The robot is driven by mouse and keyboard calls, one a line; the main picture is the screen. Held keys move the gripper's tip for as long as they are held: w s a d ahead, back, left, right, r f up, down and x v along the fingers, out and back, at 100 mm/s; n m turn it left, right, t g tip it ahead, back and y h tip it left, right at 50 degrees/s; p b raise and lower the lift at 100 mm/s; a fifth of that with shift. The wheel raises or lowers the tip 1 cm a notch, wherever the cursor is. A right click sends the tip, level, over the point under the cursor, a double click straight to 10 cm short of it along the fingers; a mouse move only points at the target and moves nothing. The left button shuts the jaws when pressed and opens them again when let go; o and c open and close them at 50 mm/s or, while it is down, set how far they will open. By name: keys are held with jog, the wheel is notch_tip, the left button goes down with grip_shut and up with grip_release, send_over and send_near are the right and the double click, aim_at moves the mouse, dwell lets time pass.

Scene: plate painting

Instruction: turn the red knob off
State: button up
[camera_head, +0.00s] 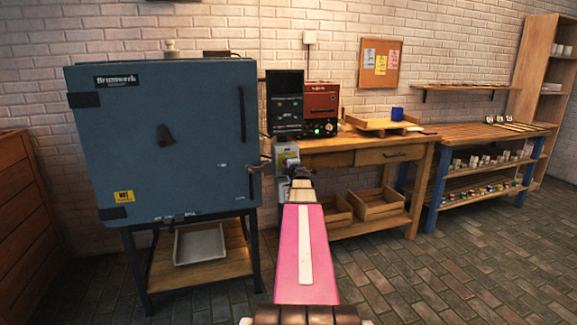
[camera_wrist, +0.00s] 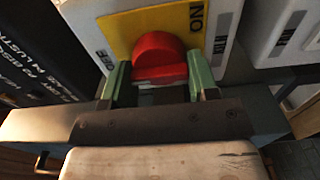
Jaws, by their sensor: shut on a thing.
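The red knob (camera_wrist: 160,50) sits on a yellow plate (camera_wrist: 122,33) on a light grey switch box (camera_wrist: 232,12). "ON" is printed at the plate's upper right and "OFF" at its left. My gripper (camera_wrist: 158,66) has a green finger on each side of the knob and is shut on it. The dark gripper body hides the knob's lower edge. In the head view, my gripper (camera_head: 298,174) reaches the switch box (camera_head: 285,155) beside the kiln. The knob itself is hidden there.
The blue-grey kiln (camera_head: 190,110) stands just left of the box, its door shut. A wooden workbench (camera_head: 345,147) with a red device (camera_head: 321,100) is to the right. A second grey box (camera_wrist: 285,30) is close right of the knob. The brick floor (camera_head: 430,260) is clear.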

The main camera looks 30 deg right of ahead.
dwell(0.4)
jog(key=o, duration=0.9)
jog(key=shift+c, duration=0.2)
jog(key=shift+s, duration=0.1)
jog(key=v, duration=1)
jog(key=shift+s+a, duration=0.2)
jog(key=shift+s, duration=0.1)
